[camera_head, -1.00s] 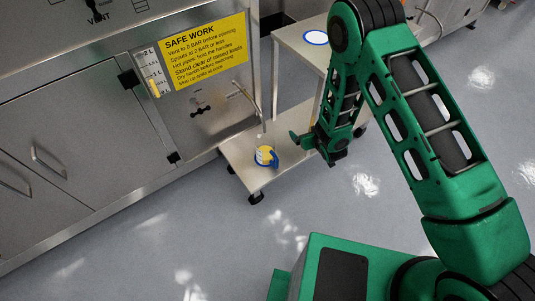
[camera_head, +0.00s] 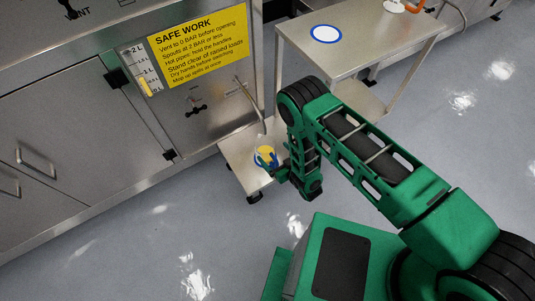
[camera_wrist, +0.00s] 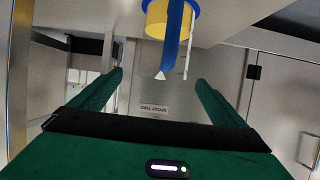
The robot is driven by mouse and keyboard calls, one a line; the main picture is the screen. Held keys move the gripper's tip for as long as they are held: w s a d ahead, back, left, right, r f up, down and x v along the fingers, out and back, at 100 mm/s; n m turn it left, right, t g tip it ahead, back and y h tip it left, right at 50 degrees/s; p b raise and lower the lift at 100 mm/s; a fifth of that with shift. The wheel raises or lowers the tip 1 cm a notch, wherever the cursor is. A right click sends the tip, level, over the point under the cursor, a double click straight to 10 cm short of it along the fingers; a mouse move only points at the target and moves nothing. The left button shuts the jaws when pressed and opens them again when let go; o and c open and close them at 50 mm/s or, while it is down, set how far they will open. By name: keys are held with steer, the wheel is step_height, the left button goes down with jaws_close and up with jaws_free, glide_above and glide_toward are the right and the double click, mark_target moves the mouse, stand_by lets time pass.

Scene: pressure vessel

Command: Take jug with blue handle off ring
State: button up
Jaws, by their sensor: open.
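The jug with the blue handle (camera_head: 265,151) stands on the low cart shelf below the spout pipe; its yellow contents show. Blue shows around its base, but I cannot clearly separate ring from handle there. In the wrist view the jug (camera_wrist: 156,22) is at the top, with its blue handle (camera_wrist: 172,45) pointing toward my gripper. My gripper (camera_head: 270,168) is beside the jug on its near side. In the wrist view its green fingers (camera_wrist: 159,78) are spread wide with nothing between them, and the handle lies beyond, roughly centred between them.
A taller steel cart (camera_head: 362,48) stands behind, with a blue-rimmed white disc (camera_head: 327,33) and a white vessel with an orange handle (camera_head: 404,6) on top. The steel cabinet with the yellow sign (camera_head: 198,45) is on the left. A thin spout pipe (camera_head: 251,104) hangs close above the jug.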

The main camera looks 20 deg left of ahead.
steer(key=x, duration=0.6)
steer(key=shift+a+f, duration=0.35)
steer(key=shift+a, duration=0.05)
steer(key=c, duration=1.6)
